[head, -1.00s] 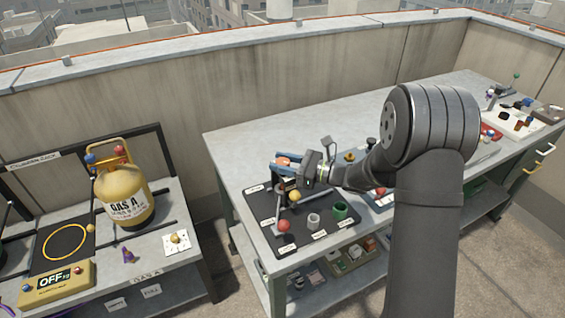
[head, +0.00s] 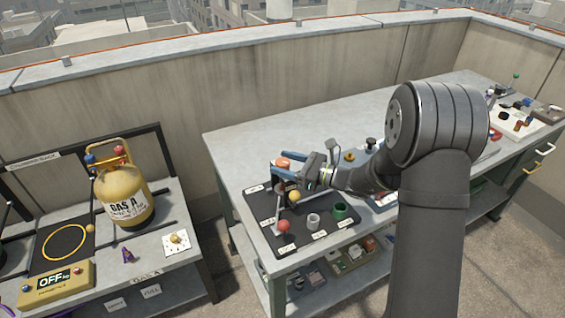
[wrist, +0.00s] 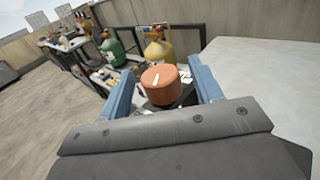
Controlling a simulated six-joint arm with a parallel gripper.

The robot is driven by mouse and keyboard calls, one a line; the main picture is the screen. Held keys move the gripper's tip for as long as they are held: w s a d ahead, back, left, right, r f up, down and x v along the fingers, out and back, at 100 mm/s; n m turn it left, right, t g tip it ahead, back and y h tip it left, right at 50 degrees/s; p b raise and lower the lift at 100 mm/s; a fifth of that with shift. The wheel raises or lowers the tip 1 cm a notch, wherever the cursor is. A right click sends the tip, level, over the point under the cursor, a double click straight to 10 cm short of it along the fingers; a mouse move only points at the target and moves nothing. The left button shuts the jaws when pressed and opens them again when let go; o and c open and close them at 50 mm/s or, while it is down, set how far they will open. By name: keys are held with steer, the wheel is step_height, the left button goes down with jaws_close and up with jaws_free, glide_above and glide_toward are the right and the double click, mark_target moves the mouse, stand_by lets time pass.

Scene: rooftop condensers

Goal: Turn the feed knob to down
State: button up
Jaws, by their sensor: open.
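An orange-red round knob (head: 283,163) with a white pointer line on top stands at the back of the dark panel (head: 262,215) on the bench. I take it for the feed knob, but its label cannot be read. My gripper (head: 278,161) is open, with its blue fingers on either side of the knob. In the wrist view the knob (wrist: 162,90) sits between the two fingers (wrist: 163,75), with visible gaps to both. Its white line runs nearly up the picture, leaning slightly right. The knob's lower part is partly hidden by the gripper.
Beside the knob on the panel are a yellow ball (head: 295,196), a red ball (head: 283,226), a grey cup (head: 313,220) and a green cup (head: 340,211). A yellow gas bottle (head: 122,195) stands on the left table.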

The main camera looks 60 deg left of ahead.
steer(key=v, duration=1.6)
steer(key=shift+d, duration=0.1)
steer(key=s+d+m+t+y, duration=0.3)
steer(key=s+m+t, duration=0.1)
steer(key=s+t, duration=0.2)
steer(key=shift+m+y, duration=0.3)
steer(key=x, duration=1.7)
steer(key=shift+w+r, duration=0.1)
steer(key=shift+r, duration=0.05)
steer(key=c, duration=1)
